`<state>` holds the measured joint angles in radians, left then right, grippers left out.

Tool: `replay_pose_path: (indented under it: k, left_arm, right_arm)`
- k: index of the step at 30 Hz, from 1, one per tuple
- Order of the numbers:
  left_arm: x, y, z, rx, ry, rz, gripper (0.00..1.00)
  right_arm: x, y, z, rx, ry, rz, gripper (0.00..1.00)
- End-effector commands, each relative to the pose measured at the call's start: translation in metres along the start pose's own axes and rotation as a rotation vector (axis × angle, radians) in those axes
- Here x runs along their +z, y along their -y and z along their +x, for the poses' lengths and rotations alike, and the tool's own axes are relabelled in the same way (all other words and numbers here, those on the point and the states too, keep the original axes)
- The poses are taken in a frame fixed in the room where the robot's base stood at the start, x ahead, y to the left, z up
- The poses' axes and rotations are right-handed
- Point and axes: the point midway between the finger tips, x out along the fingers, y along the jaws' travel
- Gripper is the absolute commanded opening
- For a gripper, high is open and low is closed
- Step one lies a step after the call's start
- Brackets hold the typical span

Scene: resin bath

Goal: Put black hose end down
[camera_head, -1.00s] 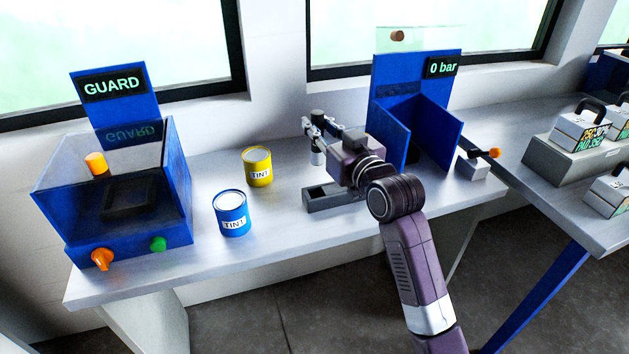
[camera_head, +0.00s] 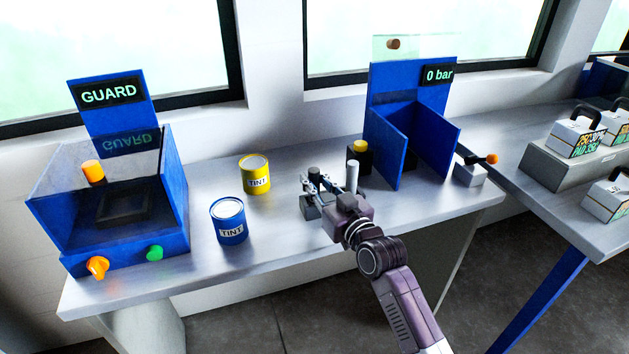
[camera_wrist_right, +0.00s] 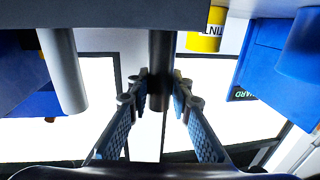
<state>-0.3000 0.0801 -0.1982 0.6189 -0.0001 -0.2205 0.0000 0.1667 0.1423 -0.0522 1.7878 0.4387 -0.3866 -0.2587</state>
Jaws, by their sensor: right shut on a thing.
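My right gripper (camera_head: 314,184) is shut on the black hose end (camera_wrist_right: 161,75), a dark upright cylinder between its fingers in the wrist view. In the head view the gripper is low over the left part of a grey holder block (camera_head: 313,207). The hose end's lower end meets the dark block edge in the wrist view; how deep it sits is hidden. A light grey cylinder (camera_head: 352,177) stands upright just right of the gripper, and also shows in the wrist view (camera_wrist_right: 62,70). My left gripper is not in view.
A blue tint can (camera_head: 229,222) and a yellow tint can (camera_head: 255,175) stand left of the gripper. The blue guard box (camera_head: 125,245) is at far left. A black block with a yellow cap (camera_head: 360,147) and the blue panels (camera_head: 420,140) under the 0 bar display stand behind right.

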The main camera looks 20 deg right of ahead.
Motion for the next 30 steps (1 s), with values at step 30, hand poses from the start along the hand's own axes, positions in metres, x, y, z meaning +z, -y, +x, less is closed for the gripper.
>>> replay_pose_path:
  k: [30]
  left_arm:
    - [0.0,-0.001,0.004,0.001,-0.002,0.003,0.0]
  right_arm:
    - [0.002,0.0,-0.046,0.0,0.003,0.0,0.37]
